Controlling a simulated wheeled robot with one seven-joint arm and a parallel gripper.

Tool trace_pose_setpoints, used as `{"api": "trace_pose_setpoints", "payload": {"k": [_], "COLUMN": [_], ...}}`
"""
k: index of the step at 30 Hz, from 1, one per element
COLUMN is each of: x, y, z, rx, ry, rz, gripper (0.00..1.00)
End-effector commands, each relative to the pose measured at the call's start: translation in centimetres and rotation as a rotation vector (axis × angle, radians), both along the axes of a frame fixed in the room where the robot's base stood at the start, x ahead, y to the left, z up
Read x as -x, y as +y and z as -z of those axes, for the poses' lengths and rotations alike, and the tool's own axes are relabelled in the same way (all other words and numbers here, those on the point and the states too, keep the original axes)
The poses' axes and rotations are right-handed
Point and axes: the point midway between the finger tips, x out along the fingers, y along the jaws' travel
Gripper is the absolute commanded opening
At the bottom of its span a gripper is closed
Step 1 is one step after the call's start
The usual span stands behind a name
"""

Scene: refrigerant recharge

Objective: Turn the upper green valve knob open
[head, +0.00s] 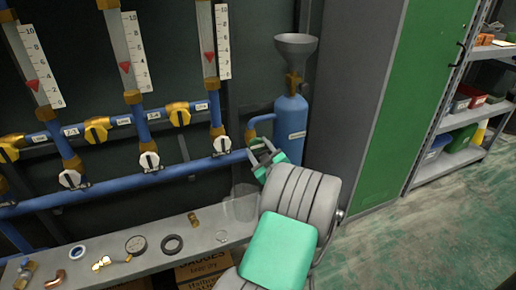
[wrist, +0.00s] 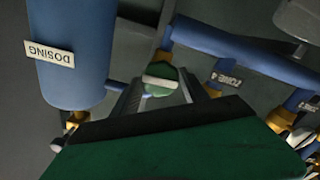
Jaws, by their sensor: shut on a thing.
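The green valve knob (wrist: 160,76), with a pale bar across its face, shows in the wrist view between my two fingers, beside the blue dosing cylinder (wrist: 75,45). My gripper (head: 262,152) is shut on this knob. In the head view it is at the right end of the blue pipe, just left of and below the blue cylinder (head: 290,122). There my fingers and arm largely hide the knob. The pictures do not clearly show how far the knob is turned.
Blue pipes with yellow valves (head: 97,129) and gauge tubes (head: 128,50) run along the wall at left. A grey shelf (head: 185,228) below holds several small fittings. A green cabinet (head: 385,100) and a shelf rack (head: 465,155) stand right, with open floor before them.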

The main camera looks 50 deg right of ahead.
Motion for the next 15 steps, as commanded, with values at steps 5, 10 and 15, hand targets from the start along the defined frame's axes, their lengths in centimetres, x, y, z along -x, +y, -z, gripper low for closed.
{"api": "trace_pose_setpoints", "payload": {"k": [5, 10, 15], "x": [0.04, 0.05, 0.06], "y": [-0.01, -0.02, -0.02], "z": [-0.01, -0.01, 0.23], "rx": [0.0, 0.0, 0.016], "ry": [0.0, 0.0, 0.009], "rz": [0.001, 0.001, 0.001], "gripper": [0.19, 0.05, 0.04]}}
